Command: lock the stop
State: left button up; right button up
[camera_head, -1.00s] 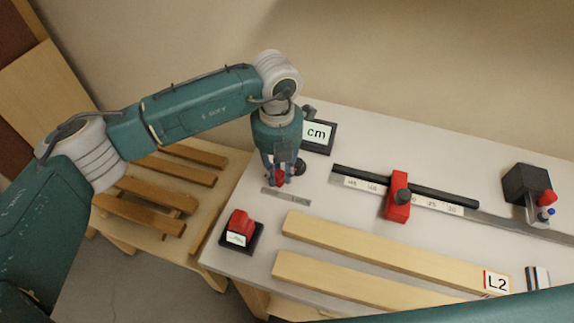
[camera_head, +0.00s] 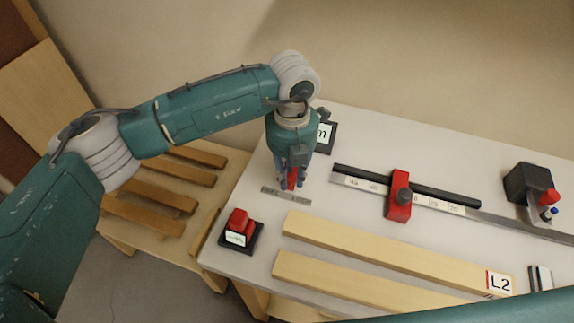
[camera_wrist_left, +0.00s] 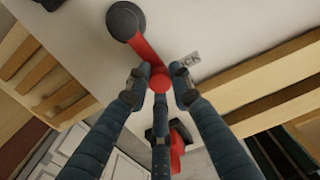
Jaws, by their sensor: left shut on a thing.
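A red lever (camera_wrist_left: 148,55) with a round dark hub (camera_wrist_left: 125,20) shows in the left wrist view, with a small plate reading "CK" (camera_wrist_left: 186,62) beside it. My left gripper (camera_wrist_left: 160,84) is shut on the lever's round red end, its fingers around it. In the head view the left gripper (camera_head: 291,184) points down at the bench, with some of the red lever between its fingers and the hub hidden. The likely stop, a red block (camera_head: 399,208) with a dark knob, sits on the scaled rail (camera_head: 352,179). My right gripper is not in view.
Two wooden bars (camera_head: 380,245) lie in front of the rail. A dark block (camera_head: 525,184) stands at the right, and a partly hidden display (camera_head: 325,136) behind the gripper.

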pick_arm(q)
jog(key=shift+s+d, duration=0.1)
jog(key=shift+d, duration=0.55)
jog(key=shift+d+b, duration=0.55)
jog(key=shift+d, duration=0.4)
jog(key=shift+d+b, duration=0.3)
jog(key=shift+b, duration=0.15)
jog(key=o, duration=0.8)
jog(key=shift+c, duration=0.2)
